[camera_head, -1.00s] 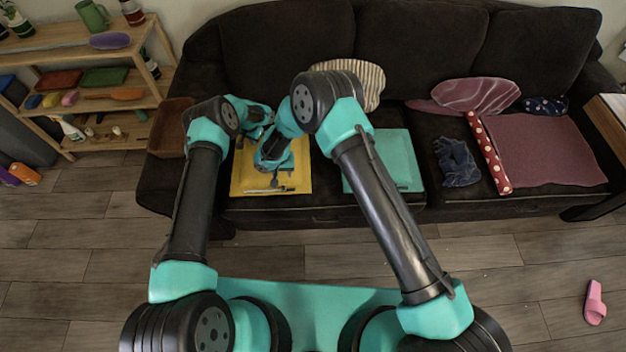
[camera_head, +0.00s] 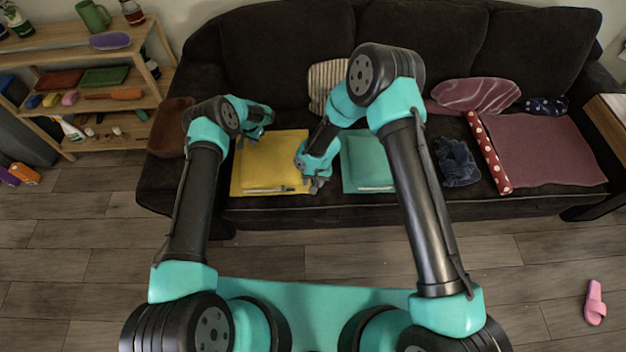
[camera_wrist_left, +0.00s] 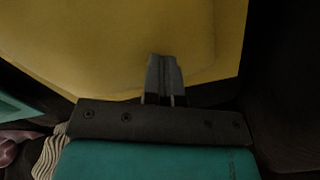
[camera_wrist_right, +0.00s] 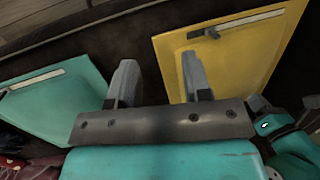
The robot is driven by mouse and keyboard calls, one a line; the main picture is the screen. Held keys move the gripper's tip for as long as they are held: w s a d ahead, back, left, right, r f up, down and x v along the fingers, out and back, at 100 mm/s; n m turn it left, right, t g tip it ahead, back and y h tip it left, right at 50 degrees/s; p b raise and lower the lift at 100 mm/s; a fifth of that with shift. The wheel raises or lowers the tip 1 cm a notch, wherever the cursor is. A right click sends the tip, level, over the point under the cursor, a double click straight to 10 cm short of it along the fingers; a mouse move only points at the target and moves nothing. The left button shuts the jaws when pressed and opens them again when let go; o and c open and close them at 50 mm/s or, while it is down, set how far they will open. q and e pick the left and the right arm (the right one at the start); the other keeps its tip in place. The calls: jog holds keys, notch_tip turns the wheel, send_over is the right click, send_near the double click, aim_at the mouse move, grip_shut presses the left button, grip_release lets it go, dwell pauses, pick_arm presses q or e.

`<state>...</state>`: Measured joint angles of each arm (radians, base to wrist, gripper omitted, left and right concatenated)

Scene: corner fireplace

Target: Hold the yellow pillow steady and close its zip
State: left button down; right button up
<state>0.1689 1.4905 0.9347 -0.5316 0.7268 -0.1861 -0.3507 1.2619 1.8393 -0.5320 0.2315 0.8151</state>
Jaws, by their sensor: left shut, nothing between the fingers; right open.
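The yellow pillow (camera_head: 274,158) lies flat on the left seat of the sofa, with a pale zip strip (camera_head: 268,189) along its front edge. In the right wrist view the strip (camera_wrist_right: 250,20) shows with a dark slider (camera_wrist_right: 208,34) at its left end. My left gripper (camera_head: 241,141) is shut and empty at the pillow's back left edge; in the left wrist view its fingers (camera_wrist_left: 163,72) are together over the yellow cloth. I cannot tell whether they touch it. My right gripper (camera_wrist_right: 158,82) is open and empty, beside the pillow's front right corner.
A teal pillow (camera_head: 369,160) with its own pale strip lies just right of my right gripper. A striped cushion (camera_head: 328,84) stands behind. A blue cloth (camera_head: 456,162), a red dotted roll (camera_head: 489,154) and a mauve cloth (camera_head: 546,150) lie further right. A wooden shelf (camera_head: 88,95) stands at left.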

dwell(0.3)
jog(key=t+h, duration=0.1)
jog(key=h, duration=0.1)
send_over(283, 186)
jog(key=shift+f, duration=0.1)
notch_tip(283, 186, down, 12)
jog(key=shift+r, duration=0.1)
dwell(0.7)
jog(key=shift+c, duration=0.2)
grip_shut()
dwell(0.3)
